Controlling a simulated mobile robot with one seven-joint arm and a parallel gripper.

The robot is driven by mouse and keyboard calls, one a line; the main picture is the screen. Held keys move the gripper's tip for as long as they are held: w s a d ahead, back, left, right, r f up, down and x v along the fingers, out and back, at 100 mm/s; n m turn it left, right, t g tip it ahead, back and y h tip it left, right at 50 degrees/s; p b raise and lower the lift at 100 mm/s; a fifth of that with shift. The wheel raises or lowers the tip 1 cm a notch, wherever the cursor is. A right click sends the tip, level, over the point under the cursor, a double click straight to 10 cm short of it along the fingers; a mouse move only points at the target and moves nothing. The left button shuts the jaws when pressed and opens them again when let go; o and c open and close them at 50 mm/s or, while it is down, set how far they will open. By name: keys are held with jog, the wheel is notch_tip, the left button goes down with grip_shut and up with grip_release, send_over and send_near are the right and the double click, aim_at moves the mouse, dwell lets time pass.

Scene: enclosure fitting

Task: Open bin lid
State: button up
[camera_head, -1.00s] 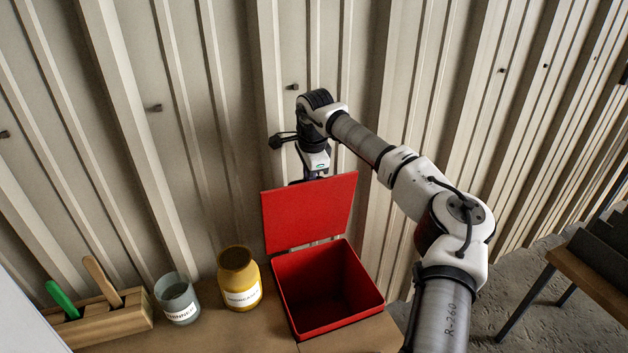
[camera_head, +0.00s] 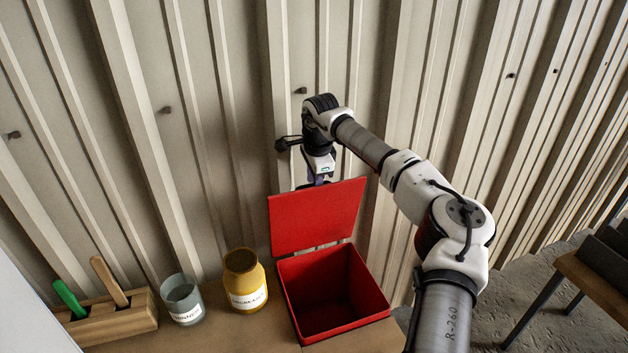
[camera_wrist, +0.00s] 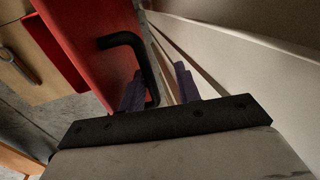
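The red bin (camera_head: 378,305) stands on the workbench with its lid (camera_head: 318,215) raised, leaning back towards the wall, and the inside exposed. The lid (camera_wrist: 95,40) also shows in the wrist view, with its black bent handle (camera_wrist: 146,68). My gripper (camera_head: 318,182) is behind the lid's top edge, its fingertips mostly hidden there. In the wrist view my gripper (camera_wrist: 160,85) has its two purple fingers spread apart. One leg of the handle passes close by the left finger, with a gap to the right finger. Contact cannot be told.
A yellow jar (camera_head: 244,280) and a grey cup (camera_head: 181,299) stand left of the bin. A wooden block (camera_head: 110,320) with a green and a wooden handle is further left. The corrugated wall (camera_head: 225,130) is close behind the gripper. Another table (camera_head: 590,285) is at right.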

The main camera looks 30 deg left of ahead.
jog(key=shift+r, duration=0.1)
notch_tip(320, 180, up, 13)
jog(key=s+d+b, duration=0.1)
jog(key=d+b, duration=0.1)
jog(key=b, duration=0.1)
jog(key=shift+s+r, duration=0.2)
jog(key=shift+s, duration=0.1)
jog(key=shift+f, duration=0.1)
